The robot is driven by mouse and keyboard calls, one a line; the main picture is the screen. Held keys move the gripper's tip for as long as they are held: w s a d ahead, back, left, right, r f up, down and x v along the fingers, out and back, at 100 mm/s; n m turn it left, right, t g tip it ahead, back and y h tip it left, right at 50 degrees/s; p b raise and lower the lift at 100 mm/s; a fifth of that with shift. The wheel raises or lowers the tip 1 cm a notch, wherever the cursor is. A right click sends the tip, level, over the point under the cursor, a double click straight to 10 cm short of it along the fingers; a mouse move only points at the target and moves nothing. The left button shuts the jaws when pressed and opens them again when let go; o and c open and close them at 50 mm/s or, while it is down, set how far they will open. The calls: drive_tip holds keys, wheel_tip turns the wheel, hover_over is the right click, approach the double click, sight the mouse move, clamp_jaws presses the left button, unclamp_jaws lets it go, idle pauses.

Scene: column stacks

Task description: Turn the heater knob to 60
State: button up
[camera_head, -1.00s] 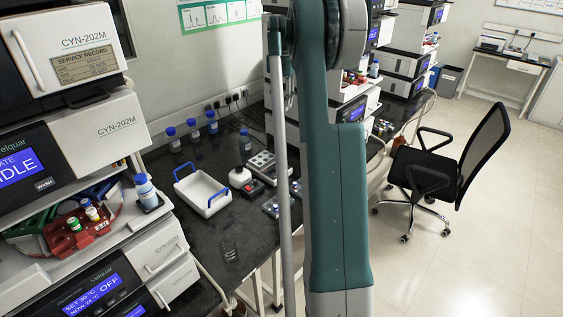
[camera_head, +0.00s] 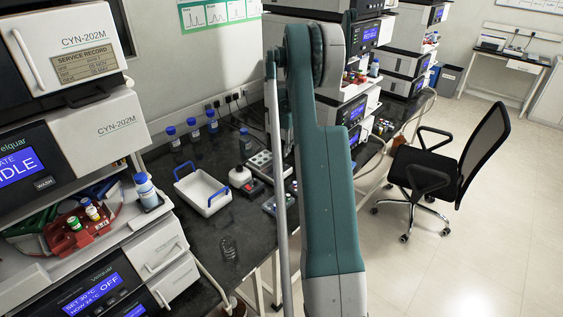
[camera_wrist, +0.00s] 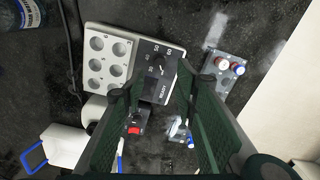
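The heater (camera_wrist: 133,62) is a pale block with several round wells and a dark control panel. Its small dark knob (camera_wrist: 158,64) sits on that panel among white numbers, with 50 and 60 at the far side. I cannot read the knob's setting for certain. The heater also shows on the bench in the head view (camera_head: 260,162), left of my arm. My gripper (camera_wrist: 152,86) is open and empty, its two dark green fingers apart in the wrist view. The knob appears beyond the gap between the fingertips, and I see no contact. In the head view my gripper is hidden.
A white tray with blue handles (camera_head: 204,193) and several blue-capped bottles (camera_head: 193,130) stand left of the heater. A grey block with red and blue caps (camera_wrist: 226,70) lies right of it in the wrist view. A device with a red part (camera_wrist: 134,129) sits nearer.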

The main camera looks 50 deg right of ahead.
sight(281, 162)
drive_tip(key=shift+f, duration=0.15)
drive_tip(key=shift+f+b, duration=0.45)
drive_tip(key=shift+f, duration=3.35)
drive_tip(key=c, duration=0.9)
